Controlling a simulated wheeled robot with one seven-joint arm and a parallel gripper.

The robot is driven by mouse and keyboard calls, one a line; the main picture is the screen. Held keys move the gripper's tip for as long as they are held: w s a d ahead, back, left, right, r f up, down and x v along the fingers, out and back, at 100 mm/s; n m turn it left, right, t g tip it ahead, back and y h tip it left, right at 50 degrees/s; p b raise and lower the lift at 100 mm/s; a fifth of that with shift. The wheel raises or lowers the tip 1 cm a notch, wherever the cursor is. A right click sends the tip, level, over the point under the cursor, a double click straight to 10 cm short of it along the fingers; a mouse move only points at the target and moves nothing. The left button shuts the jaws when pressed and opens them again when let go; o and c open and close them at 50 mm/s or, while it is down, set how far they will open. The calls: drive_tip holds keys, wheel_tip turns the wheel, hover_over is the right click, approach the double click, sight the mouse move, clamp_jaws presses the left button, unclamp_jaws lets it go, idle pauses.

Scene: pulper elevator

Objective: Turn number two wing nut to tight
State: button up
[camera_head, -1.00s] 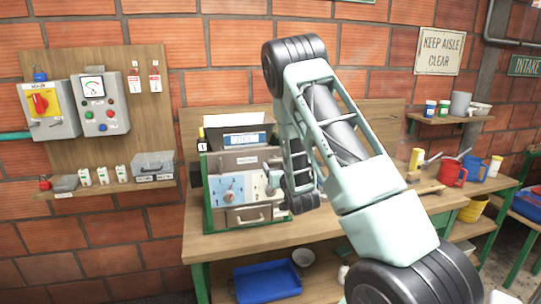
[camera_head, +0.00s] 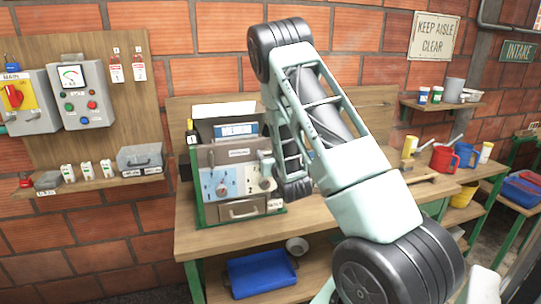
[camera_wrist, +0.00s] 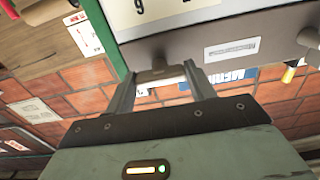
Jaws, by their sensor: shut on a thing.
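The box-shaped machine (camera_head: 240,158) stands on the wooden workbench, with a pale blue and white dial panel (camera_head: 221,184) on its front. My gripper (camera_head: 264,182) is at the right part of this front, with my arm covering part of the machine's right side. In the wrist view, my gripper's two fingers (camera_wrist: 160,82) are shut on a small grey metal piece (camera_wrist: 160,74), which looks like a wing nut. It sits close against the machine's lower edge in that view. I cannot read its number or tell how tight it is.
A control board with boxes (camera_head: 82,96) hangs on the brick wall at left, above a small shelf (camera_head: 95,184). A blue tray (camera_head: 262,274) lies on the bench's lower shelf. A red mug (camera_head: 443,159) and other cups stand at right. Some bench top in front of the machine is clear.

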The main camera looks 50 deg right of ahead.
drive_tip(key=shift+f+b, duration=0.1)
drive_tip(key=shift+b, duration=0.2)
drive_tip(key=shift+m+b, duration=8.9)
drive_tip(key=shift+b, duration=0.7)
drive_tip(key=o, duration=1)
